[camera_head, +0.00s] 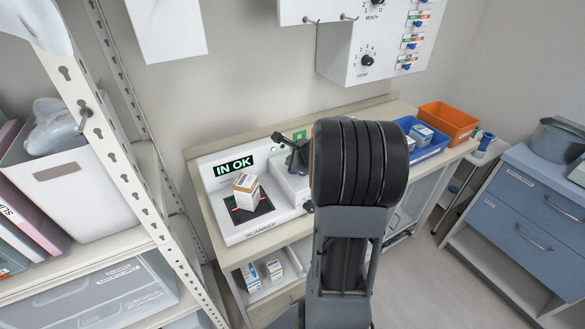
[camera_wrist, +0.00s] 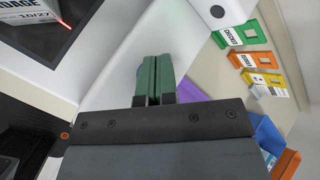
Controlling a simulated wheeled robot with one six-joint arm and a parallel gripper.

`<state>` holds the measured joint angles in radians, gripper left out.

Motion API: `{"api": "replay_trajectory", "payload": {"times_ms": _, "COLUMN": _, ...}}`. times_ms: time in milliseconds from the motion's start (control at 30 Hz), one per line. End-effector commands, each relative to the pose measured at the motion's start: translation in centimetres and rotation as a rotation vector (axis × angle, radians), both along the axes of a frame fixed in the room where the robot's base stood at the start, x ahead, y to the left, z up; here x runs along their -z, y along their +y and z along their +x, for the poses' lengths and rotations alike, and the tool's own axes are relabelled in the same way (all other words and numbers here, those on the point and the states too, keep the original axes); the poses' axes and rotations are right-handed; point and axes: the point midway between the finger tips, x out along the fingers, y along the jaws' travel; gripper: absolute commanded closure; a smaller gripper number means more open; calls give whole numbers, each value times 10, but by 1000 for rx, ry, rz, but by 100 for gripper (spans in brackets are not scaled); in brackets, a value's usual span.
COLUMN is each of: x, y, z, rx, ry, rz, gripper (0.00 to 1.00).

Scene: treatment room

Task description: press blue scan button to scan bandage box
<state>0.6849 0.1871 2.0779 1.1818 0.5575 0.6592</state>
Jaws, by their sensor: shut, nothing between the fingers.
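The bandage box (camera_head: 245,189), white and tan, stands on the dark pad of the white scanner (camera_head: 248,232). Its lit display (camera_head: 234,168) reads "IN OK" in green. In the wrist view the box (camera_wrist: 28,10), lettered "DAGE" and "10/27", is cut off at the top left, with a red light line beside it. My gripper (camera_wrist: 154,78) has its green fingers together and empty, over the scanner's white body, to the right of the pad. In the head view the gripper is mostly hidden by my arm.
Blue (camera_head: 424,138) and orange (camera_head: 447,121) bins stand on the counter's right end. Coloured cards (camera_wrist: 240,35) lie beyond the gripper. A wall panel with knobs (camera_head: 368,60) hangs above. A shelf upright (camera_head: 115,150) stands at left, a blue cabinet (camera_head: 535,205) at right.

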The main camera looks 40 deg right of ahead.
Motion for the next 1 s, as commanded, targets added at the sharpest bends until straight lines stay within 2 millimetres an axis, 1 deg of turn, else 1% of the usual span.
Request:
{"api": "replay_trajectory", "payload": {"times_ms": 33, "x": -5, "y": 0, "z": 0, "rx": 1, "ry": -1, "rz": 0, "gripper": 100}}
{"api": "replay_trajectory", "payload": {"times_ms": 100, "x": -8, "y": 0, "z": 0, "rx": 1, "ry": -1, "rz": 0, "gripper": 100}}
{"api": "replay_trajectory", "payload": {"times_ms": 567, "x": -10, "y": 0, "z": 0, "rx": 0, "ry": -1, "rz": -1, "gripper": 100}}
{"api": "replay_trajectory", "payload": {"times_ms": 767, "x": -24, "y": 0, "z": 0, "rx": -1, "ry": -1, "rz": -2, "gripper": 100}}
{"api": "replay_trajectory", "payload": {"times_ms": 1000, "x": -49, "y": 0, "z": 0, "rx": -1, "ry": -2, "rz": -1, "gripper": 100}}
